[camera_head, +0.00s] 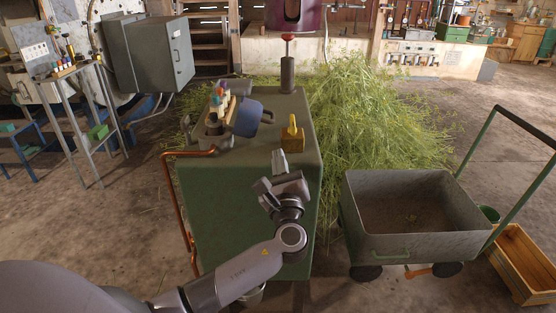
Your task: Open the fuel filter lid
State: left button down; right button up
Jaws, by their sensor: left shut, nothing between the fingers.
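A green cabinet (250,215) stands in the middle of the view. On its top at the left is a grey metal fitting (213,128) with a dark round opening. A blue round part (247,118), which looks like the fuel filter lid, stands tilted on edge at the right of that opening. My left gripper (279,160) is over the cabinet's front right part, to the right of and nearer than the blue part, and apart from it. It is shut and empty. My right gripper is not in view.
A small wooden block with a yellow piece (292,133) sits just beyond my left gripper. A copper pipe (166,190) runs along the cabinet's left side. A grey cart (415,247) stands at the right and a heap of green herbs (375,115) behind.

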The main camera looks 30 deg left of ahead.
aim_at(256, 117)
pick_arm(q)
jog(key=x, duration=0.7)
jog(key=shift+w+a, duration=0.2)
jog(key=shift+r, duration=0.1)
